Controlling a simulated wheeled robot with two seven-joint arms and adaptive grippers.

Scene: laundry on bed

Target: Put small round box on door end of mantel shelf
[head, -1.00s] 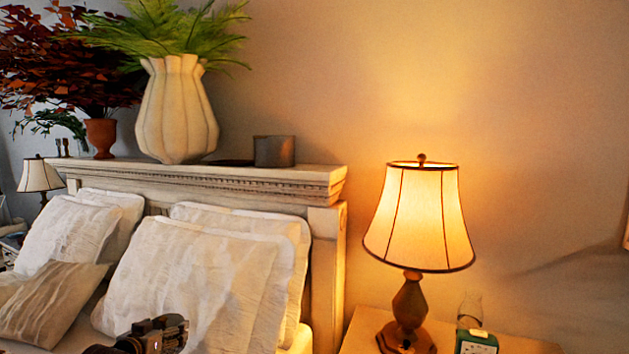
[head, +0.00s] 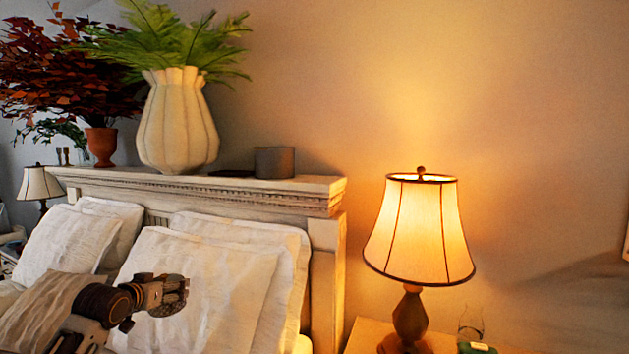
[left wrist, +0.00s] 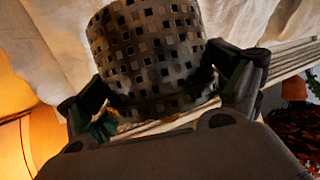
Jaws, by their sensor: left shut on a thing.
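The small round box (left wrist: 150,50) is a dark cylinder with a pattern of small squares. In the left wrist view it sits between the two fingers of my left gripper (left wrist: 163,82), which is shut on it. In the head view my left gripper (head: 168,292) is in front of the pillows, below the shelf, and the box (head: 176,291) shows small at its tip. The mantel shelf (head: 240,187) is the pale ledge along the top of the headboard. My right gripper is not in view.
On the shelf stand a ribbed white vase (head: 176,125) with a fern, a dark grey cylindrical container (head: 274,162), a flat dark item and a red-leaved plant in a terracotta pot (head: 101,145). The shelf's right end is clear. A lit lamp (head: 420,230) stands right of the headboard.

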